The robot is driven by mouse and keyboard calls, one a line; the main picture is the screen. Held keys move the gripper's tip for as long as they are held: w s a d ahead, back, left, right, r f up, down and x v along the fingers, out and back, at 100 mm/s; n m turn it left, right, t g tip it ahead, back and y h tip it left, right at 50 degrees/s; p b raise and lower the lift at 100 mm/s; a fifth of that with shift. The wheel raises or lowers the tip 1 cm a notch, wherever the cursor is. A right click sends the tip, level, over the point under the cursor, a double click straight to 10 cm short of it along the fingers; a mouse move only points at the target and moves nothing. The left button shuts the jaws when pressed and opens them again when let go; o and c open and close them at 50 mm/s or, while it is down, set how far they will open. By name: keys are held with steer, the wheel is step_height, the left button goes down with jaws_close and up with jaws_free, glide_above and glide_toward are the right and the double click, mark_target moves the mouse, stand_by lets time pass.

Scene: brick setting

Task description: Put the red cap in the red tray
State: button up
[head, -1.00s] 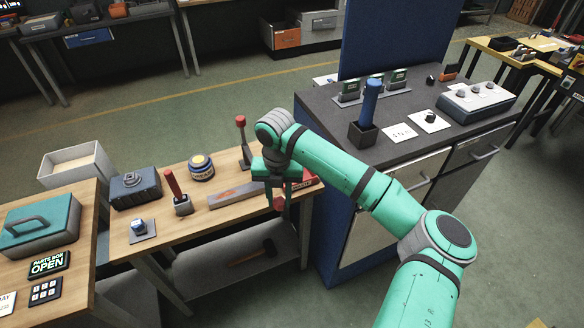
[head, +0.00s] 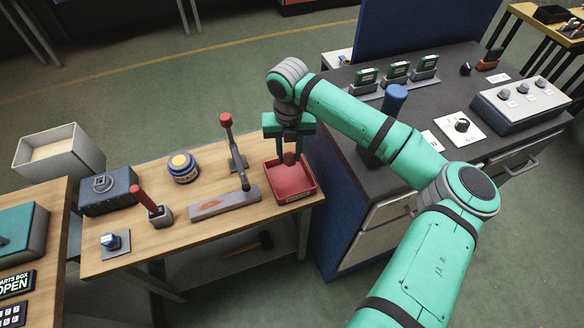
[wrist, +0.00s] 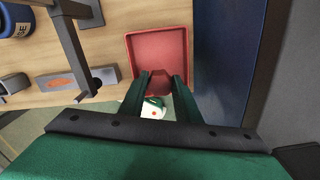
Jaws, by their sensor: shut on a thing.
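My gripper (head: 288,143) is shut on the red cap (head: 289,158), a small dark red piece held between the fingertips. The red tray (head: 293,197) is a shallow square tray at the right end of the wooden bench, with a label on its front. In the head view the cap appears over the back part of the tray; the height of the gap is hard to tell. In the wrist view the cap (wrist: 160,79) sits between the two green fingers and overlaps the near side of the tray (wrist: 158,34). Part of the tray floor is hidden by the cap and fingers.
A lever with a red knob (head: 226,121) and a grey block (head: 225,204) stand just left of the tray. A blue round tin (head: 182,168) and a red-handled stick (head: 145,200) are farther left. The dark-topped cabinet (head: 345,133) is close on the right.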

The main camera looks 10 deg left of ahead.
mark_target(289, 155)
steer(key=f, duration=0.5)
steer(key=shift+w+f, duration=0.15)
steer(key=shift+w, duration=0.05)
steer(key=f, duration=0.3)
steer(key=shift+s+a, duration=0.2)
steer(key=shift+s, duration=0.05)
steer(key=shift+d+f, duration=0.25)
steer(key=shift+f, duration=0.1)
steer(key=o, duration=1.1)
steer(key=shift+o, duration=0.2)
steer(key=shift+a, duration=0.1)
step_height(289, 155, up, 12)
steer(key=shift+w+r, duration=0.1)
steer(key=shift+r, duration=0.05)
